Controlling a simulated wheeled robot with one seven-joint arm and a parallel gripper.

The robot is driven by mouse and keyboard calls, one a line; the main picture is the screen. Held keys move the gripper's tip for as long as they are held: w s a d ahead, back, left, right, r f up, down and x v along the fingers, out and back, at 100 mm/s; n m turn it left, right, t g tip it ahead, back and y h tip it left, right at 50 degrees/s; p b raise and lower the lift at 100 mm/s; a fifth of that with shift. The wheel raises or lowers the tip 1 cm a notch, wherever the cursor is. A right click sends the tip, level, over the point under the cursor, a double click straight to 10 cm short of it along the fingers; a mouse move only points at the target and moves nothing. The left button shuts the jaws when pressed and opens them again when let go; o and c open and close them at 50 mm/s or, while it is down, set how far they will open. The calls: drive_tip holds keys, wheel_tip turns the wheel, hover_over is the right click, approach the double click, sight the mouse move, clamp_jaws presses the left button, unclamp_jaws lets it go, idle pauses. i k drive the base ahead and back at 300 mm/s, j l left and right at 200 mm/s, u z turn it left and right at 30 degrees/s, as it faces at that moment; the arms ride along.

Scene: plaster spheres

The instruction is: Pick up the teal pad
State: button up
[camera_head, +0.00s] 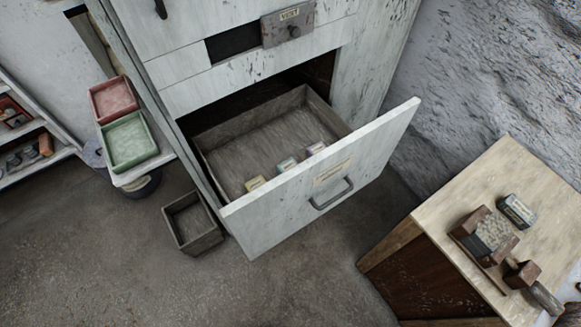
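The drawer front hides part of the drawer floor close to the pads. My gripper is not in view.
The drawer front has a handle (332,194). A small empty box (192,222) stands on the floor to the left. Green (130,141) and red (113,99) trays sit on a ledge at left. A wooden table (455,205) with several objects stands at right.

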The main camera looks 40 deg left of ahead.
sight(281, 168)
drive_tip(key=j+u, duration=0.25)
drive_tip(key=j, duration=1)
drive_tip(key=j+u, duration=0.2)
drive_tip(key=j, duration=1)
drive_tip(key=i+l, duration=0.1)
drive_tip(key=i, duration=0.35)
